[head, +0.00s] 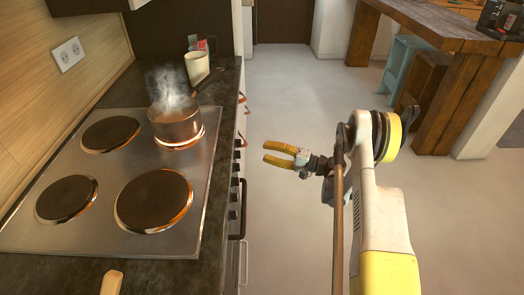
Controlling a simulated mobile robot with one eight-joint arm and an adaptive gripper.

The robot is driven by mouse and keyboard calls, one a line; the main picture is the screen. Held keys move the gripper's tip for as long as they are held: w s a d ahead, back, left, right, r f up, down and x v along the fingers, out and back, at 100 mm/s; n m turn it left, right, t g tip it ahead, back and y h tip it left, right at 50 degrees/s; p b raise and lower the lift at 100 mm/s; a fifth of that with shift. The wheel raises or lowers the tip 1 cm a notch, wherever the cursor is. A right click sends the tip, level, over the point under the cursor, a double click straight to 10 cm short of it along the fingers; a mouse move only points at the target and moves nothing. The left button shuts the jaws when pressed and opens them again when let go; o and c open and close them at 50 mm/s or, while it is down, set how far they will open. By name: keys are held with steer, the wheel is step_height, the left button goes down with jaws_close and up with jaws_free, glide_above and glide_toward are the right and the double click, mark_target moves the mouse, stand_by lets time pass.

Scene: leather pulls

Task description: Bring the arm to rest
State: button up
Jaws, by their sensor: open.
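My gripper (266,153) is in the middle of the head view, with two yellow fingers pointing left. The fingers are apart, with nothing between them. It hangs over the pale floor, to the right of the stove front and clear of it. My arm, white and yellow, comes up from the lower right and bends at a dark joint beside the gripper.
A steaming pot (176,122) stands on the far right burner of the hob (112,218). A cream mug (196,66) is behind it. A wooden handle end (112,282) shows at the bottom. A wooden table (430,22) and teal stool (400,65) stand far right. The middle floor is clear.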

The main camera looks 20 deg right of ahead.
stand_by(0.3)
steer(key=s+a+r+n+g+h, duration=0.1)
steer(key=s+a+r+g+h, duration=0.15)
steer(key=a+r, duration=0.45)
steer(key=s+a+r+n+g+h, duration=0.2)
steer(key=s+a+r+h, duration=0.15)
steer(key=r, duration=0.75)
steer(key=s+d+r+n+h, duration=0.1)
steer(key=s+h, duration=0.3)
steer(key=s, duration=1)
steer(key=s+d+r+n+h, duration=0.1)
steer(key=s+r+n+h, duration=0.1)
steer(key=s, duration=1.1)
steer(key=shift+s+n+h, duration=0.35)
steer(key=shift+n+h, duration=0.55)
steer(key=shift+n, duration=0.1)
